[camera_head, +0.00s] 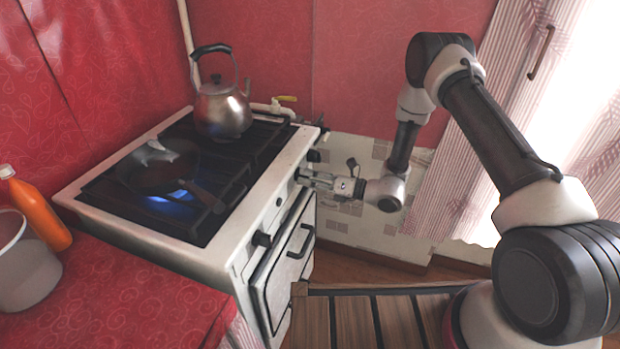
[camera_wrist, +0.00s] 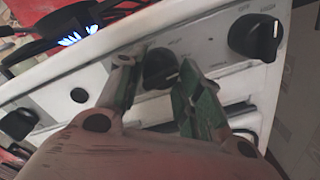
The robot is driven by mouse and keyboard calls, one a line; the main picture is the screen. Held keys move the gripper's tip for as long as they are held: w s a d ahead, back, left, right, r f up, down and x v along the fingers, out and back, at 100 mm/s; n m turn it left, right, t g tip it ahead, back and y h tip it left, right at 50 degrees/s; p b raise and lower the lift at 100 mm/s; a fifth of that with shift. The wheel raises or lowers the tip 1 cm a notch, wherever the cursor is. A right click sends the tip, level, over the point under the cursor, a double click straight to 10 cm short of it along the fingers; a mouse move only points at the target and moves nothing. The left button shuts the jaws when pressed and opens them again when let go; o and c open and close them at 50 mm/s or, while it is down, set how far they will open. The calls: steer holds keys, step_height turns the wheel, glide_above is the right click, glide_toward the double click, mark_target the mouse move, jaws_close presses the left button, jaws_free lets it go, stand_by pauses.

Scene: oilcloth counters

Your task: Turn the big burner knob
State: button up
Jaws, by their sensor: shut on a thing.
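The white stove (camera_head: 150,238) has a row of black knobs along its front panel. My gripper (camera_head: 306,178) is at this panel. In the wrist view, my gripper (camera_wrist: 157,72) has its green-padded fingers on either side of the middle black knob (camera_wrist: 160,66) and is shut on it. Another black knob (camera_wrist: 255,37) is to the right, and one (camera_wrist: 18,123) is at the far left; both are clear of the fingers. I cannot tell from the labels which burner the held knob serves. A blue flame (camera_head: 172,197) burns under the pan at the front of the stove.
A dark pan (camera_head: 150,178) sits over the lit burner, and a metal kettle (camera_head: 222,112) stands at the back. An orange bottle (camera_head: 38,212) and a pale pot (camera_head: 25,262) stand on the red counter (camera_head: 120,300). The oven door handle (camera_head: 303,240) projects below the knobs.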

steer(key=shift+m, duration=0.5)
steer(key=o, duration=1)
steer(key=shift+d, duration=0.15)
steer(key=v, duration=1.1)
steer(key=shift+s+d, duration=0.15)
steer(key=shift+d, duration=0.25)
